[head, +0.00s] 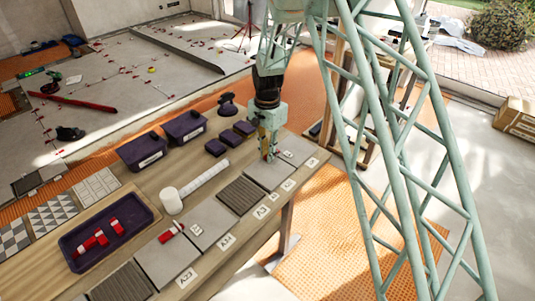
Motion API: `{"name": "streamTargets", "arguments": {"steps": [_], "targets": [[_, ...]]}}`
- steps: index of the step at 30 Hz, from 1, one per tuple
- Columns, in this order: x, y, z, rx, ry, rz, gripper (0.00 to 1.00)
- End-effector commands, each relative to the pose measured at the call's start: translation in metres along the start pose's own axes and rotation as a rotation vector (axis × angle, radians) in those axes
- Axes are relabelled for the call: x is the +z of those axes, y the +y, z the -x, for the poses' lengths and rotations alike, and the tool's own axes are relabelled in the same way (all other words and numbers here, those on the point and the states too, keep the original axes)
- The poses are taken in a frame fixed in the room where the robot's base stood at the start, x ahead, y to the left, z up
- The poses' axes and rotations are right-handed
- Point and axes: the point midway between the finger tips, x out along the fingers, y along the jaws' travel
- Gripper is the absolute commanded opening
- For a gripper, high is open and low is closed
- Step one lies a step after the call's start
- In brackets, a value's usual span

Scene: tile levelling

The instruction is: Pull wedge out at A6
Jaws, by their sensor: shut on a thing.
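My gripper (268,156) points down at the far end of the wooden bench, at a joint between grey tiles. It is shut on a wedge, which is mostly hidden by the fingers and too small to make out. A grey tile (268,176) lies just in front of the fingers, and a lighter tile (294,149) lies to the right. A red wedge (170,234) sits at a nearer tile joint.
A dark tray (78,262) holds several red and white pieces. Dark bins (143,151), small dark boxes (222,141), a white cylinder (171,201) and a row of white pieces (205,179) stand on the bench. A lattice frame rises at the right.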

Motion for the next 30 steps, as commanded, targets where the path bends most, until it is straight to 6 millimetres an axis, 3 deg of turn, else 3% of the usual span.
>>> {"name": "streamTargets", "arguments": {"steps": [30], "targets": [[0.005, 0.0001, 0.0, 0.0, 0.0, 0.0, 0.0]]}}
